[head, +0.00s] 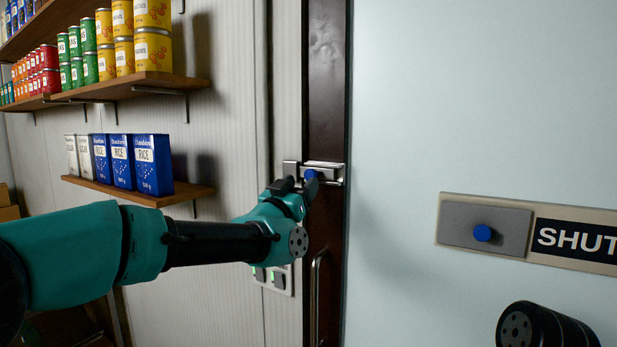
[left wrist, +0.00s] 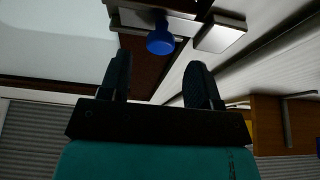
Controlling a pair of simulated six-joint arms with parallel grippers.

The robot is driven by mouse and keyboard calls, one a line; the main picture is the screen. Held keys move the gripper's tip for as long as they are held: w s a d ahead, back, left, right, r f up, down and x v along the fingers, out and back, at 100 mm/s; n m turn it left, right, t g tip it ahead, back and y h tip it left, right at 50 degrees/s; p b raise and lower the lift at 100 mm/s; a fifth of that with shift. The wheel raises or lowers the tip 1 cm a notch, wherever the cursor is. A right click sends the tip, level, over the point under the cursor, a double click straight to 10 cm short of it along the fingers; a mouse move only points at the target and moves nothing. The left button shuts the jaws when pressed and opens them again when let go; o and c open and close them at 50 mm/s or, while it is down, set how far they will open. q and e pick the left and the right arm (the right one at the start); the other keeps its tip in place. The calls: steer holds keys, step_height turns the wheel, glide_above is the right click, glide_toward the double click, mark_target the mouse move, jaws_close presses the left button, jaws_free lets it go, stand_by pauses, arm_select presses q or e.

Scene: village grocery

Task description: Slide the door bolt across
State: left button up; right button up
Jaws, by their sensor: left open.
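The door bolt (head: 328,167) is a silver metal fitting on the dark brown door frame, in the middle of the head view. Its blue knob (head: 311,174) shows just past my left fingertips, and in the left wrist view the knob (left wrist: 160,40) stands out from the metal bolt (left wrist: 221,34). My left gripper (head: 299,184) is open, with its two fingers (left wrist: 159,78) pointing at the knob. The knob lies beyond the fingertips and roughly between their lines, apart from them. My right gripper is not in view.
A grey panel with another blue knob (head: 483,233) and a "SHUT" sign (head: 580,240) are on the pale surface at right. Shelves with cans (head: 153,52) and rice boxes (head: 152,165) are at left. A vertical handle (head: 317,295) and switches (head: 279,279) are below the bolt.

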mark_target(309, 175)
arm_select(q)
steer(key=shift+x, duration=2.15)
steer(key=shift+c, duration=0.5)
jaws_close()
